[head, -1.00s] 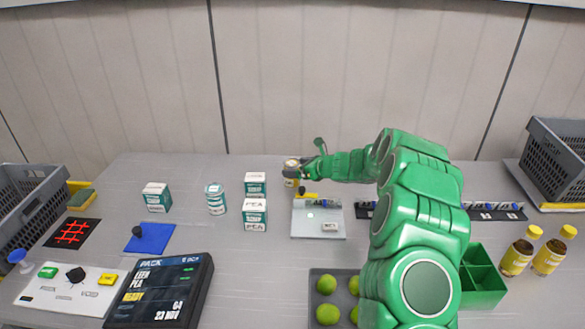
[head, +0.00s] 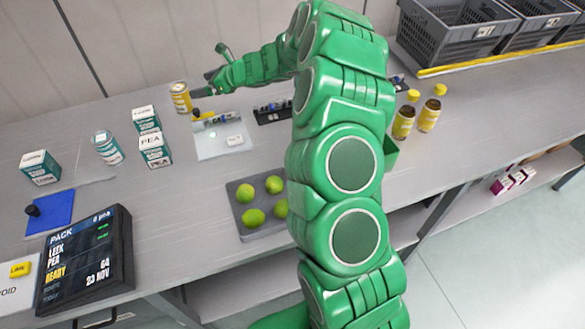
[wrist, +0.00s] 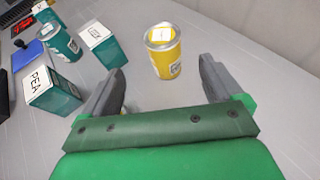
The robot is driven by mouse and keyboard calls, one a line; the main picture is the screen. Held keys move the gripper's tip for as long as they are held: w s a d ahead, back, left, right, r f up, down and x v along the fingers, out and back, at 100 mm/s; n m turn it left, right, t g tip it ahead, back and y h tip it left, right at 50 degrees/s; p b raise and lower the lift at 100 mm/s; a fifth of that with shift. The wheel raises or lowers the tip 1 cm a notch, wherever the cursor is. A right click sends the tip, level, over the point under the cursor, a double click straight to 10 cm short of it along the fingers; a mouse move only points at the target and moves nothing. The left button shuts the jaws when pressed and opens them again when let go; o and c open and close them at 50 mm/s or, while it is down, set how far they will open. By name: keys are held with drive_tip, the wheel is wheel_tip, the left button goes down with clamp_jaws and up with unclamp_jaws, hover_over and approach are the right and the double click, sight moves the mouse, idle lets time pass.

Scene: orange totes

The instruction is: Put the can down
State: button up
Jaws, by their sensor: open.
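A yellow can (head: 180,97) with a pale label stands upright on the grey table near the back wall. In the wrist view the yellow can (wrist: 163,52) stands just beyond my fingertips, with its silver top showing. My gripper (wrist: 161,76) is open and empty, its two dark fingers apart on either side of the line to the can. In the head view my gripper (head: 205,82) is small and partly hidden by my own wrist, just right of the can.
A teal-and-white can (head: 108,147) and teal-and-white boxes (head: 154,150) stand left of the yellow can. A pale board (head: 222,140) lies in front of my gripper. A grey tray of green fruit (head: 244,225) sits nearer. Yellow-capped bottles (head: 403,122) stand right.

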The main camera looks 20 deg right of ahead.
drive_tip(key=s+a+r+n+g+y, duration=0.1)
drive_tip(key=s+a+r+n+g, duration=0.1)
drive_tip(key=s+a+r+n, duration=0.3)
drive_tip(key=s+a+r+n+g, duration=0.15)
drive_tip(key=s+r, duration=0.25)
drive_tip(key=s, duration=0.4)
drive_tip(key=s+r+n+g+h, duration=0.2)
drive_tip(key=s+n, duration=0.3)
drive_tip(key=s, duration=0.6)
drive_tip(key=s+r+n+g+h, duration=0.25)
drive_tip(key=s+n, duration=0.35)
drive_tip(key=s, duration=0.6)
drive_tip(key=s+d+f+n+h, duration=0.1)
drive_tip(key=s+d+n+h, duration=0.2)
drive_tip(key=s+d, duration=0.6)
drive_tip(key=s+d+f+n+g+h, duration=0.1)
drive_tip(key=s+d+n+h, duration=0.3)
drive_tip(key=s+d, duration=0.5)
drive_tip(key=s, duration=0.7)
drive_tip(key=shift+f, duration=0.35)
drive_tip(key=shift+o, duration=0.2)
drive_tip(key=shift+s+n+h, duration=0.1)
drive_tip(key=shift+n+h, duration=0.15)
